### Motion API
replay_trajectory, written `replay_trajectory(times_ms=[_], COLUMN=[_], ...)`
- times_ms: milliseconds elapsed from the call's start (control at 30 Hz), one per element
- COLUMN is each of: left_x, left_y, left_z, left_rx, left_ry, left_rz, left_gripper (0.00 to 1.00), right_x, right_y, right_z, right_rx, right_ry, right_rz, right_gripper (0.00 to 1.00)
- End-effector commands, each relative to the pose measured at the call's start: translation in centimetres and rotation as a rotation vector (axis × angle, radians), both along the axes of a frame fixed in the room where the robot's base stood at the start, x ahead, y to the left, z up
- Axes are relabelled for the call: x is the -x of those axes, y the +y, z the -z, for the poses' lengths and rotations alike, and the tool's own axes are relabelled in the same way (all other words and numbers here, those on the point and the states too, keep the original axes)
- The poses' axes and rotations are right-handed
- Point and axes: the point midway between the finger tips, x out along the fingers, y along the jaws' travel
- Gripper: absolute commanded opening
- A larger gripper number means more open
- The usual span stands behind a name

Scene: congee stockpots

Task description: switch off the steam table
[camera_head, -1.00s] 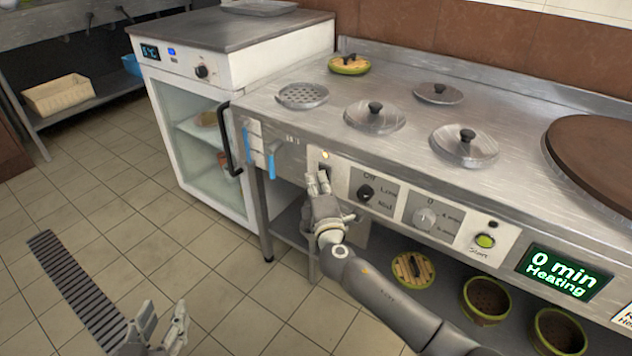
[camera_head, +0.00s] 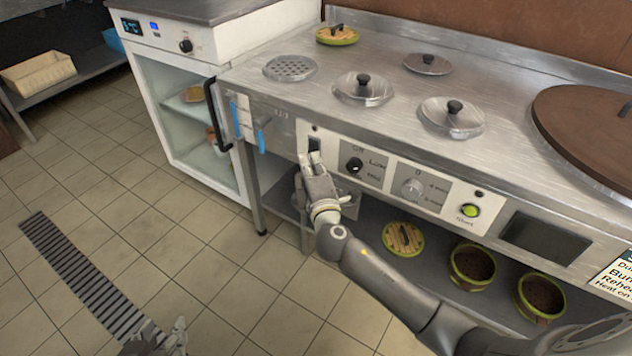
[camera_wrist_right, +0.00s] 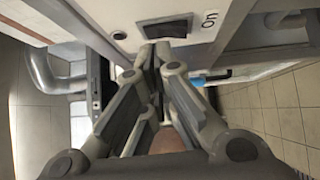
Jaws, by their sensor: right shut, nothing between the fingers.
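The steam table (camera_head: 300,90) is a steel counter with a front control panel. Its black rocker switch (camera_head: 314,144) is at the panel's left end; the right wrist view shows the switch (camera_wrist_right: 167,28) with "On" printed beside it. A small round indicator (camera_wrist_right: 118,35) near the switch is dark. The display (camera_head: 545,238) is dark and blank. My right gripper (camera_head: 309,160) is shut and empty, its fingertips just below the switch; I cannot tell whether they touch the panel. My left gripper (camera_head: 155,340) is low at the bottom edge, partly cut off, its fingers unclear.
The panel also holds a black knob (camera_head: 354,165), a grey knob (camera_head: 412,188) and a green start button (camera_head: 470,211). Lidded wells and a large brown lid (camera_head: 590,130) are on top. Pots (camera_head: 473,265) stand on the shelf below. A glass-door fridge (camera_head: 195,125) stands left.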

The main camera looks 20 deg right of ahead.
Motion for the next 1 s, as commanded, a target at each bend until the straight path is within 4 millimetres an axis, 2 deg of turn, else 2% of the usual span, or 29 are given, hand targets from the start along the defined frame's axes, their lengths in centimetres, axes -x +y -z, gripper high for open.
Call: replay_trajectory(times_ms=[33,200,400,600,1000], left_x=[0.0,0.0,0.0,0.0,0.0], left_y=[0.0,0.0,0.0,0.0,0.0], left_z=[0.0,0.0,0.0,0.0,0.0], left_rx=[0.000,0.000,0.000,0.000,0.000], left_ry=[-0.001,-0.001,-0.001,-0.001,-0.001], left_rz=[0.000,0.000,0.000,0.000,0.000], left_gripper=[0.40,0.40,0.40,0.40,0.40], right_x=[1.2,4.4,7.2,8.3,8.4], right_y=[0.2,0.6,1.0,1.1,1.2], right_z=[0.2,0.3,0.3,0.3,0.3], right_rx=[-0.001,-0.002,0.000,-0.001,-0.001], right_ry=[0.003,0.003,0.001,0.000,0.000], right_rz=[-0.002,-0.002,-0.003,-0.002,-0.002], right_gripper=[0.00,0.00,0.00,0.00,0.00])
